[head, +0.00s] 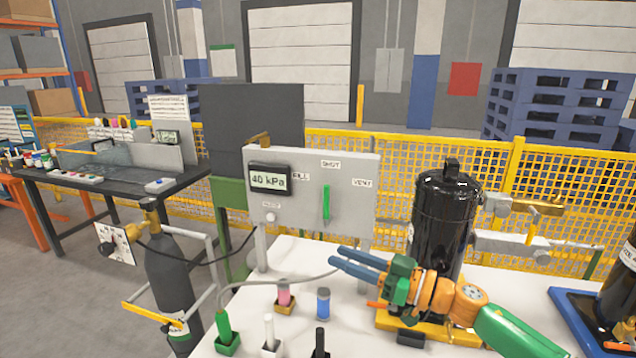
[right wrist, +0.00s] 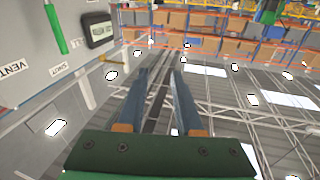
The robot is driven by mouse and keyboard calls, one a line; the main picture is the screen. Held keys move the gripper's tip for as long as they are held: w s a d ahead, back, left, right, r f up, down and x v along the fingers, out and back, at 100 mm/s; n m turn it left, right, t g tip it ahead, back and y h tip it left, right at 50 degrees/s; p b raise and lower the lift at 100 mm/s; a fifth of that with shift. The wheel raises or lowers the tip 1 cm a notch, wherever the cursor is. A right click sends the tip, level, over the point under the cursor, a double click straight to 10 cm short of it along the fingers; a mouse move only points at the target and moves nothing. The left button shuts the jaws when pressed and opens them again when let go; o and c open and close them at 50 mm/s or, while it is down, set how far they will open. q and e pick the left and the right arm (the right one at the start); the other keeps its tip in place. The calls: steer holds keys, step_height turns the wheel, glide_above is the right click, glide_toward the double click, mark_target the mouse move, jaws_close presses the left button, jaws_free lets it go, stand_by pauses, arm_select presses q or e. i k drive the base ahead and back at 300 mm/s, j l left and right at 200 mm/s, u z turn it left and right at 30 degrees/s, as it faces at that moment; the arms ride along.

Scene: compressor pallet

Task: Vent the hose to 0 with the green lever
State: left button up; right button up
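The grey panel (head: 347,235) carries a display (head: 270,179) reading 40 kPa and the labels FILL, SHUT and VENT. The green lever (head: 326,203) stands upright below SHUT, with FILL to its left and VENT to its right. In the right wrist view, the lever (right wrist: 55,28) and display (right wrist: 99,30) are at the upper left. My right gripper (head: 340,257) is below and in front of the panel, apart from the lever. Its two blue fingers (right wrist: 161,75) have an empty gap between them. A thin grey hose (head: 275,282) curves across the white table. My left gripper is out of view.
A black compressor tank (head: 442,220) stands behind my right arm. A gas cylinder (head: 170,265) stands left of the white table (head: 265,325). A blue vial (head: 323,303), a pink vial (head: 284,293) and small holders stand at the table's front. Space directly before the lever is clear.

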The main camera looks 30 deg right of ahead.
mark_target(327, 217)
steer(key=i+l, duration=0.75)
